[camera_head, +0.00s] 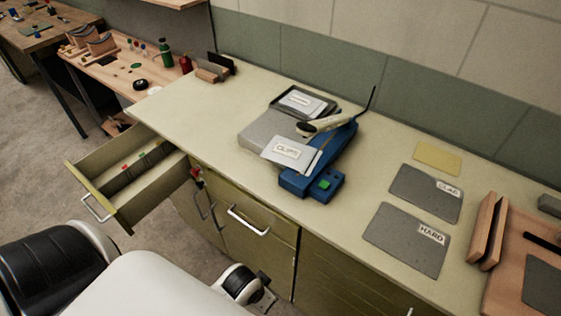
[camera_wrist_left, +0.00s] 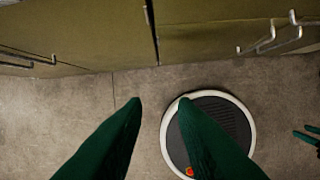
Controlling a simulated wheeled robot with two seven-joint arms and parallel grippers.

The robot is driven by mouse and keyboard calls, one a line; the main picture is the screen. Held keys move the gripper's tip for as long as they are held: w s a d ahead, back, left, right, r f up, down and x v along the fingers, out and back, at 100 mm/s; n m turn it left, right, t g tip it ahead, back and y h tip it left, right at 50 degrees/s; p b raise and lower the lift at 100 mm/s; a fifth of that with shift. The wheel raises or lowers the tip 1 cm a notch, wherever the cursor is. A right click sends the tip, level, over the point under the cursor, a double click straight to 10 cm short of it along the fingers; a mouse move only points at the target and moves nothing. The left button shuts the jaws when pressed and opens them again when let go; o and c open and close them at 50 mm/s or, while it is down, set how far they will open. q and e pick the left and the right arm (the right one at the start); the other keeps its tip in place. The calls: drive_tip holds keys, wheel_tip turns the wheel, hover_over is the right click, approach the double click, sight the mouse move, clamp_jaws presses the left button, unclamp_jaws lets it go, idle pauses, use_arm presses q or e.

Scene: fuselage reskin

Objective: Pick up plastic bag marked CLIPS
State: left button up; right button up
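The plastic bag marked CLIPS (camera_head: 287,154) is a flat, whitish packet with a printed label. It lies in the middle of the counter, over the front of a grey plate (camera_head: 258,132) and against a blue device (camera_head: 335,160). My left gripper (camera_wrist_left: 159,102) shows in the left wrist view as two dark green fingers, apart with nothing between them. It points down at the floor in front of the cabinets, away from the bag.
The counter (camera_head: 190,103) is clear at left. An open drawer (camera_head: 105,205) juts out at left. A cream tool with a black cable (camera_head: 325,124) rests over the device.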

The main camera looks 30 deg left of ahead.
use_arm(q)
drive_tip(key=w+r+p+v, duration=0.1)
drive_tip(key=w+v, duration=0.2)
drive_tip(key=v, duration=0.9)
drive_tip(key=n+t+h, duration=0.1)
drive_tip(key=n+t, duration=1.2)
drive_tip(key=n, duration=0.6)
approach(291, 153)
drive_tip(key=w+f+b, duration=0.2)
drive_tip(key=b, duration=0.2)
drive_tip(key=shift+w+f, duration=0.1)
drive_tip(key=shift+w, duration=0.2)
drive_tip(key=shift+w+f, duration=0.15)
drive_tip(key=shift+w, duration=0.45)
drive_tip(key=shift+c, duration=0.5)
